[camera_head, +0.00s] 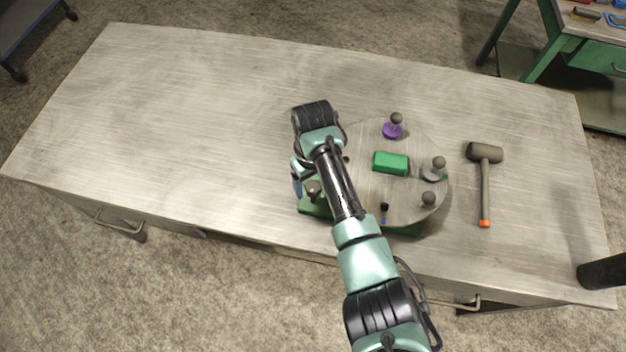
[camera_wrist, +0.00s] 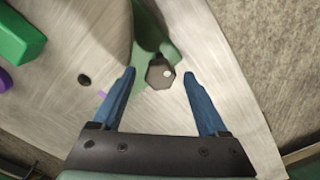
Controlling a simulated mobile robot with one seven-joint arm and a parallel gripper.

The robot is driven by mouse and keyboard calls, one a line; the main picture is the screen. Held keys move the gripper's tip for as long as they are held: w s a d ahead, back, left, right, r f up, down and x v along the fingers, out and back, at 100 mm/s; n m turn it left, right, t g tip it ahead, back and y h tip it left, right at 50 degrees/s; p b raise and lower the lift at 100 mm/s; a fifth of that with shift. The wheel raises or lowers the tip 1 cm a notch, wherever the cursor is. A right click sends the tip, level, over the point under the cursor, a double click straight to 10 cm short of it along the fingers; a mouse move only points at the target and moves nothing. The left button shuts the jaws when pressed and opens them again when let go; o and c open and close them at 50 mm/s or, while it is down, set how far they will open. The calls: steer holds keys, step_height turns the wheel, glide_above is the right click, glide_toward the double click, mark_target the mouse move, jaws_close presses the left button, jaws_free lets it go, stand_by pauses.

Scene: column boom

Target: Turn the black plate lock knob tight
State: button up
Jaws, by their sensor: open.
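The plate lock knob (camera_wrist: 160,73) is a dark, faceted knob with a pale spot on top. It sits on a green base (camera_wrist: 151,38) beside the round grey plate (camera_wrist: 100,55). My gripper (camera_wrist: 160,76) is open, with one blue finger on either side of the knob and visible gaps between; I cannot tell whether the fingertips are down at its height. In the head view the knob (camera_head: 314,190) shows at the plate's left, close to my gripper (camera_head: 302,186), which is partly hidden by my arm.
The round plate (camera_head: 400,205) carries a green block (camera_head: 391,163), a purple-based knob (camera_head: 393,127) and other grey knobs (camera_head: 428,199). A mallet (camera_head: 485,180) lies to the right. The left of the metal table (camera_head: 170,110) is clear.

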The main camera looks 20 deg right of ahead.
steer(key=shift+f, duration=0.4)
steer(key=shift+c, duration=0.4)
jaws_close()
